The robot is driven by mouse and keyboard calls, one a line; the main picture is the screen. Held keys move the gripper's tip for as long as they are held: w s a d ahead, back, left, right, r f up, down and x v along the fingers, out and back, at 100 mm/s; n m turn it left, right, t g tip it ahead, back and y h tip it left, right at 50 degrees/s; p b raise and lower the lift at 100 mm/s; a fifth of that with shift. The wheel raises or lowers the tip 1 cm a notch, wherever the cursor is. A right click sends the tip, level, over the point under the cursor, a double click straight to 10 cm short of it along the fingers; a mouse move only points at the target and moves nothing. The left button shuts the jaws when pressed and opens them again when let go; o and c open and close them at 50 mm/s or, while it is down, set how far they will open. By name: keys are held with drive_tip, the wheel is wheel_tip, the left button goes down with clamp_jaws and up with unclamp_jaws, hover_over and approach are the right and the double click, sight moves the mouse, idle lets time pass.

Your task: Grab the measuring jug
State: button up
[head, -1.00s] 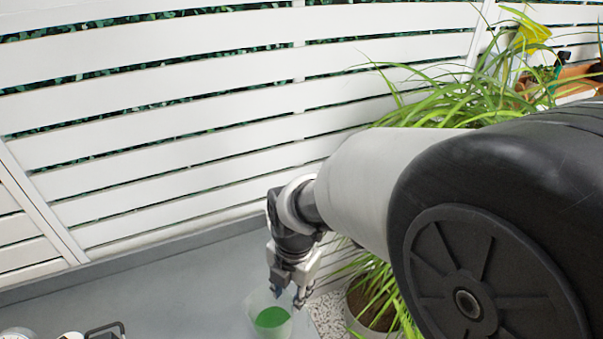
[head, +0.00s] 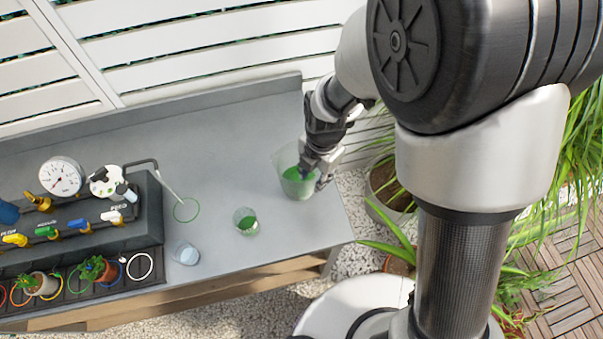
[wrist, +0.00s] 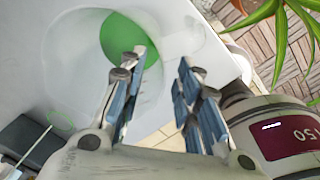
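The measuring jug (head: 287,166) is clear, holds green liquid and stands upright near the right end of the grey bench. In the wrist view the jug (wrist: 70,62) fills the upper left, with its green liquid near the top. My gripper (head: 318,178) is at the jug's right side in the head view and hides part of it. In the wrist view my gripper (wrist: 158,72) is open, its two fingers apart. The left finger overlaps the jug in the picture. I cannot tell whether the fingers touch the jug or its handle.
A small glass with green liquid (head: 246,222) and a clear cup (head: 186,253) stand left of the jug. A dark manifold with a gauge (head: 61,177) and coloured valves is farther left. A potted plant (head: 385,207) is beyond the bench's right edge. A green ring (head: 186,210) marks the bench.

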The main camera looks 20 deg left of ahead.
sight(314, 185)
wheel_tip(314, 185, down, 3)
drive_tip(key=shift+a+b, duration=0.15)
drive_tip(key=shift+b, duration=0.15)
drive_tip(key=shift+r, duration=0.1)
clamp_jaws()
idle(0.4)
